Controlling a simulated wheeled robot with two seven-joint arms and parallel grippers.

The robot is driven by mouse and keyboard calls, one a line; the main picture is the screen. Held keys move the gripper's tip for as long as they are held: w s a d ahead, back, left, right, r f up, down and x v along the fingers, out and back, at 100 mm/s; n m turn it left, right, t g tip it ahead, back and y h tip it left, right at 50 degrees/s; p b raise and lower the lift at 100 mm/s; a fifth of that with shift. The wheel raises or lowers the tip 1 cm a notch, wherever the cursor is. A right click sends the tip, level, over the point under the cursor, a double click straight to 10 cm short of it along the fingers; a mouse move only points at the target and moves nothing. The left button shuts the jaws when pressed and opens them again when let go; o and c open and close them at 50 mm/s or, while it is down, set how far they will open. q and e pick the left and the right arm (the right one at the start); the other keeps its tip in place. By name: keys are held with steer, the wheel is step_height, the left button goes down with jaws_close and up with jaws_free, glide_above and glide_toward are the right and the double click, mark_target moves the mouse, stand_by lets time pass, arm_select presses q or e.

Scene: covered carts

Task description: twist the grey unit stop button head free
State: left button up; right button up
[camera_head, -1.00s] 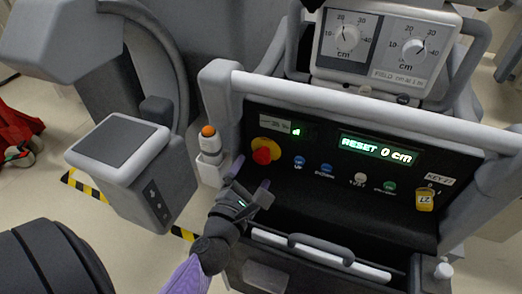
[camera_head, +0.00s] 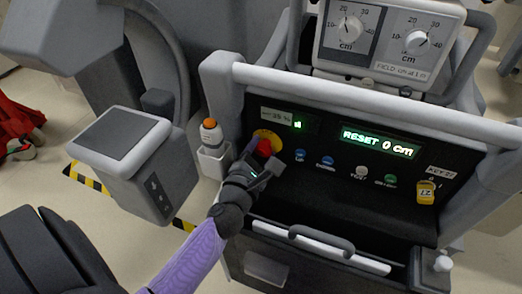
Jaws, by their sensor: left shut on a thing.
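The red stop button head (camera_head: 265,147) sits on its yellow round plate (camera_head: 268,135) at the left end of the grey unit's (camera_head: 380,121) black control panel. My left gripper (camera_head: 264,151) reaches up to it from below, with one finger on each side. It is shut on the red head, and its fingers and palm hide the lower part of the head and plate. A lit display (camera_head: 381,142) on the panel reads "RESET 0 cm". My right gripper is not in view.
Right of the button are small blue, white and green buttons and a yellow key tag (camera_head: 425,192). A white bottle with an orange cap (camera_head: 211,131) stands in a holder at left. A white handle rail (camera_head: 370,107) runs above the panel, and a drawer handle (camera_head: 320,241) lies below.

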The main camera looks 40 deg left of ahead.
arm_select(q)
jaws_close()
steer(key=shift+m, duration=0.4)
steer(key=m+p, duration=0.1)
steer(key=m, duration=0.1)
steer(key=shift+r+m+p, duration=0.1)
steer(key=shift+m+p, duration=0.2)
steer(key=shift+p, duration=0.05)
steer(key=shift+m+p, duration=0.6)
steer(key=shift+m, duration=1.2)
